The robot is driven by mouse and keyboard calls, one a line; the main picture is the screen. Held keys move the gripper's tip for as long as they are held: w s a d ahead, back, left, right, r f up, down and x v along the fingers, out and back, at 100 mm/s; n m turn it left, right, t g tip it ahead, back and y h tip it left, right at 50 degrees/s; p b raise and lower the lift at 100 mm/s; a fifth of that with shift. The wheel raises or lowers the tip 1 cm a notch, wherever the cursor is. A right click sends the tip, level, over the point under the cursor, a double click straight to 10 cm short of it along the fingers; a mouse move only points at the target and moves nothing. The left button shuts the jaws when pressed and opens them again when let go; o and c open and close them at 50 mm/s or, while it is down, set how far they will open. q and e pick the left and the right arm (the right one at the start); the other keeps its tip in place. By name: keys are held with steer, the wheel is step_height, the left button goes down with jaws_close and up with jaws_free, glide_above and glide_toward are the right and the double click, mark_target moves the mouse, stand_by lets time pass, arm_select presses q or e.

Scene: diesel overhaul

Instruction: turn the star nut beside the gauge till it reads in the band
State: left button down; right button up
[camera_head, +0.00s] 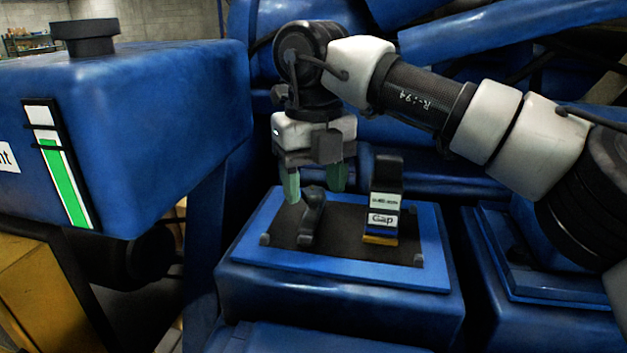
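An upright strip gauge (62,175) is on the blue tank at the left. Its green column ends near two dark marks by the top; I cannot tell exactly how it sits between them. A black round cap (84,38) is on top of the tank. No part shows clearly as a star nut. My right gripper (315,185) points down above a dark mat, its fingers apart and nothing seen between them. A dark curved part (312,217) stands on the mat just below the fingers. My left gripper is not in view.
A block labelled "Gap" (384,218) stands on the mat right of the gripper. The mat lies on a blue-rimmed tray (345,274). A blue stand (545,310) is at the right, and blue pipes (500,35) cross behind my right arm. A yellow box (35,290) is lower left.

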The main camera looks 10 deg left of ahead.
mark_target(313, 190)
steer(key=shift+f, duration=0.1)
step_height(313, 190, up, 11)
steer(key=shift+p, duration=0.4)
steer(key=shift+f, duration=0.15)
